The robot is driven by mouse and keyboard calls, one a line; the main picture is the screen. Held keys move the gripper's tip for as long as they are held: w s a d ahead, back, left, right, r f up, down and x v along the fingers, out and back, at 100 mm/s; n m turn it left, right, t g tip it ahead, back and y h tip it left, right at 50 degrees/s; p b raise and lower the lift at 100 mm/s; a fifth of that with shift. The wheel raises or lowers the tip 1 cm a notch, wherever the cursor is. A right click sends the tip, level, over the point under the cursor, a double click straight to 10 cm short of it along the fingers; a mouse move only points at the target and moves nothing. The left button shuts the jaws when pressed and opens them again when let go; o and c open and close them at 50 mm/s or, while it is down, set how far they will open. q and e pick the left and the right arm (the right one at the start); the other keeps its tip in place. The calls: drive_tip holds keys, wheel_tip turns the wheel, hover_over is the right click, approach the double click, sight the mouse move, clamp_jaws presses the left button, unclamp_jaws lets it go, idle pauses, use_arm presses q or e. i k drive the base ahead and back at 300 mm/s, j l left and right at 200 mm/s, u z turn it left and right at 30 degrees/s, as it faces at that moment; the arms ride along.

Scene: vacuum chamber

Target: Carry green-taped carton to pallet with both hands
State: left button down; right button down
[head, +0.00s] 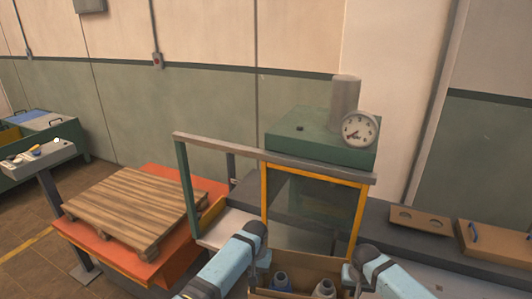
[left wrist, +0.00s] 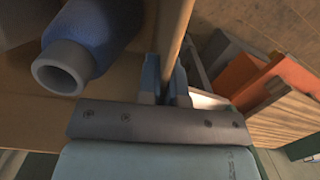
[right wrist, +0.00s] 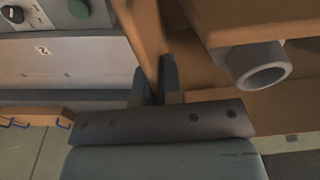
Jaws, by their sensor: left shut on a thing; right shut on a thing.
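An open brown carton (head: 312,263) is at the bottom of the head view, partly cut off; I see no green tape on it. My left gripper (left wrist: 166,82) is shut on one carton wall (left wrist: 174,28). My right gripper (right wrist: 154,82) is shut on the opposite wall (right wrist: 143,28); it also shows in the head view (head: 351,276). The wooden pallet (head: 130,205) lies on an orange platform (head: 172,262) at the left, apart from the carton.
A vacuum chamber with a yellow-framed window (head: 313,212), green top (head: 310,135) and round gauge (head: 360,130) stands beyond the carton. A grey console (head: 35,155) stands left of the pallet. Brown trays (head: 420,219) rest on the right bench. The pallet top is empty.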

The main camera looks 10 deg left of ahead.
sight(134, 198)
drive_tip(key=j+u, duration=0.1)
drive_tip(key=j, duration=0.4)
drive_tip(key=i+j, duration=0.15)
drive_tip(key=j, duration=0.3)
drive_tip(key=j+u, duration=0.15)
drive_tip(key=j, duration=0.35)
drive_tip(key=i+j, duration=0.2)
drive_tip(key=j, duration=0.15)
drive_tip(key=i+j, duration=0.15)
drive_tip(key=j, duration=0.2)
drive_tip(key=i+j, duration=0.2)
drive_tip(key=j, duration=0.2)
drive_tip(key=i+j+u, duration=0.1)
drive_tip(key=j, duration=0.25)
drive_tip(key=i+j, duration=0.35)
drive_tip(key=i+j+z, duration=0.15)
drive_tip(key=i+j, duration=0.2)
drive_tip(key=j, duration=0.25)
